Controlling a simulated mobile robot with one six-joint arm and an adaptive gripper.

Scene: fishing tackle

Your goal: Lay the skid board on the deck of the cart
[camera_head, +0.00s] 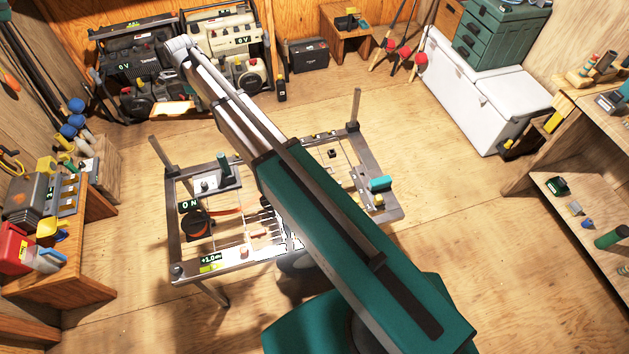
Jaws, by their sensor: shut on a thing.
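My arm (300,185) crosses the middle of the picture, with a pale jointed end at the upper left. I cannot make out my gripper; its fingers and whatever they hold are hidden. A metal-framed stand (172,215) with corner posts sits under the arm; I cannot tell if it is the cart. The arm covers much of its top. A small tan board (175,108) lies in front of the machines at the back left; I cannot tell if it is the skid board.
Motor-like machines (140,65) stand against the back wall. A wooden bench (60,285) is at left, a white chest (490,95) at back right, and shelves (570,180) at right. Open plywood floor (470,230) lies between the stand and the shelves.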

